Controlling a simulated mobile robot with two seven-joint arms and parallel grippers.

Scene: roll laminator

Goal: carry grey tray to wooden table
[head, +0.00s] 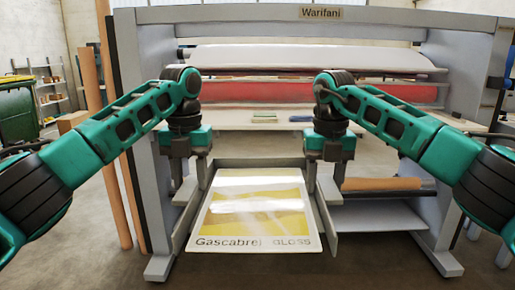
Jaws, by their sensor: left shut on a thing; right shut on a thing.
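The grey tray (328,222) is in front of the laminator, with raised grey side walls and a back edge. A yellow and white sheet (252,210) printed "Gascabrel GLOSS" lies in it and reaches its near edge. My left gripper (190,184) is shut on the tray's left side. My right gripper (324,184) is shut on the tray's right side. The fingertips are partly hidden against the walls. The tray looks about level. I cannot tell a separate wooden table in this view.
Tall brown tubes (112,150) stand left. Foreground floor is clear.

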